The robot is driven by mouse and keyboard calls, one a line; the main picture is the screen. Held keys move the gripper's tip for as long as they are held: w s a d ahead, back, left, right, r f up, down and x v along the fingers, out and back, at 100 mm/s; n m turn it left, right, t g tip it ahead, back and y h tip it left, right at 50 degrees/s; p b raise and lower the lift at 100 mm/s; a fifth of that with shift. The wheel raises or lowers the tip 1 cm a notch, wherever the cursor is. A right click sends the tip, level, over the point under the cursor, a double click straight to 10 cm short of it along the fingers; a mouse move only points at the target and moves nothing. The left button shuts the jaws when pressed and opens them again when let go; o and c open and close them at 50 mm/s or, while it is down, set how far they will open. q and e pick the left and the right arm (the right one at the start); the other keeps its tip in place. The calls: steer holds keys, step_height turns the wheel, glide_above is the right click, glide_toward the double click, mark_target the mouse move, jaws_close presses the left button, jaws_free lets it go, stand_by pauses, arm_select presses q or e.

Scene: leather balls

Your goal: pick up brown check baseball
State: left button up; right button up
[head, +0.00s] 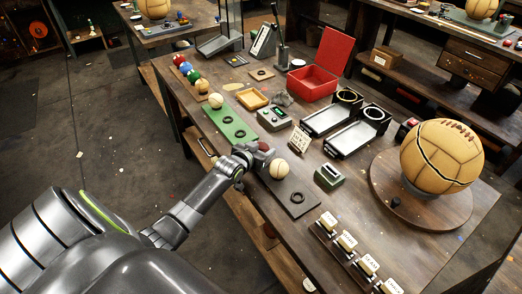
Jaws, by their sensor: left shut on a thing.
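My left gripper (254,153) reaches over the near edge of the workbench. It is shut on a small reddish-brown ball, the brown check baseball (263,146), which shows partly between and beyond the fingers. Its check pattern is too small to make out. The ball is just left of and behind a cream ball (279,168) on a dark grey mat (310,206). I cannot tell whether the held ball is clear of the surface below. My right gripper is not in view.
A green mat (244,133) with dark rings lies behind the gripper. Several coloured balls, including a green one (192,76), line the back left. A small green-grey device (329,177), an open red box (310,83) and a large tan ball (442,155) stand to the right.

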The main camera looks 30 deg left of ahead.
mark_target(262, 143)
arm_select(q)
steer(key=shift+c, duration=0.8)
step_height(262, 143, up, 10)
steer(key=shift+r, duration=0.1)
stand_by(0.6)
